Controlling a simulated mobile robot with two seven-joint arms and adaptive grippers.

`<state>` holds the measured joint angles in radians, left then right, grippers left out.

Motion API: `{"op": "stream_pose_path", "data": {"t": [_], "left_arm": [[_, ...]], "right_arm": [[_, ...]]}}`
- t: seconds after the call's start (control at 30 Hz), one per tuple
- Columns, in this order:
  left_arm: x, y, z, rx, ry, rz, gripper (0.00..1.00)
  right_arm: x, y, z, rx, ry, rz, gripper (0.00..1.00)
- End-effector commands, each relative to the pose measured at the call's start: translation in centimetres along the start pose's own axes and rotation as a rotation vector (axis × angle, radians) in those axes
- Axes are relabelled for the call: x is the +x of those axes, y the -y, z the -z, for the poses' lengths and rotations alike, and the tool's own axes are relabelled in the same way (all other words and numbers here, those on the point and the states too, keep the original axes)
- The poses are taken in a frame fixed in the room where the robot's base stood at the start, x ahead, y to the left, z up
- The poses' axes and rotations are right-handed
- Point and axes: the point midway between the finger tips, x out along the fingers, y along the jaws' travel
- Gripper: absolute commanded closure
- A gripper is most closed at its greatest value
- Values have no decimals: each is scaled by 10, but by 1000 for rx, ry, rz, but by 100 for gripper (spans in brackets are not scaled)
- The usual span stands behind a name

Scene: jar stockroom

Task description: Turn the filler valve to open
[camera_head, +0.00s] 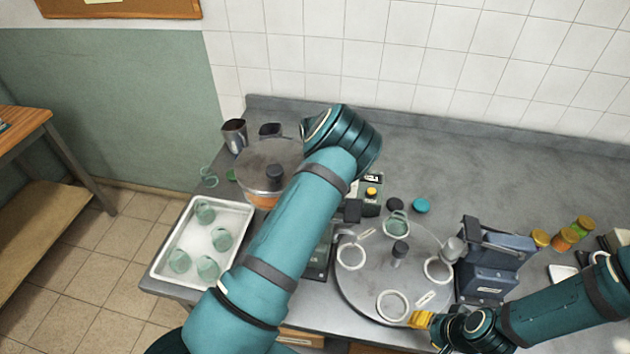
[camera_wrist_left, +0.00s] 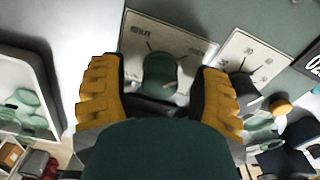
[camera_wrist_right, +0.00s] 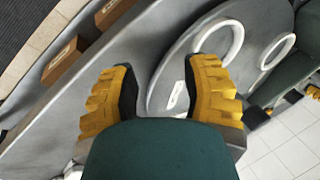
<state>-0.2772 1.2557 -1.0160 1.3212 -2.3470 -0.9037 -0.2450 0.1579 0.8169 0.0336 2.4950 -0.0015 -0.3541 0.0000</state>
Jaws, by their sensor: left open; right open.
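A dark green valve knob (camera_wrist_left: 160,72) sits before a pale plate (camera_wrist_left: 190,45) with printed marks, in the left wrist view. My left gripper (camera_wrist_left: 162,88) is open, with one yellow finger on each side of the knob; whether they touch it I cannot tell. The knob's lower part is hidden by my gripper. In the head view my left arm hides this gripper and the valve; part of the filler's round pot (camera_head: 268,160) shows behind the arm. My right gripper (camera_wrist_right: 160,85) is open and empty by the turntable (camera_wrist_right: 160,75).
The turntable in the head view (camera_head: 365,285) carries several white rings and a jar (camera_head: 397,224). A white tray (camera_head: 168,245) with several green jars is on the left. A blue-grey machine (camera_head: 490,265) stands right of the turntable. The back right counter is clear.

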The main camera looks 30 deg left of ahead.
Motion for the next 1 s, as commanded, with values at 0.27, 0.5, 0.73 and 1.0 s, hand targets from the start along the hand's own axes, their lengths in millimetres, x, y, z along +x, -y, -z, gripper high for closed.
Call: {"op": "stream_pose_path", "data": {"t": [0.27,0.5,0.73,1.0], "left_arm": [[-42,1,-1,0,4,2,36],[-89,0,-1,0,4,2,36],[-114,0,0,-1,2,0,36],[-119,0,0,-1,1,-1,36]], "right_arm": [[0,0,0,0,0,0,53],[0,0,0,0,0,0,53],[0,0,0,0,0,0,53],[0,0,0,0,0,0,53]]}}
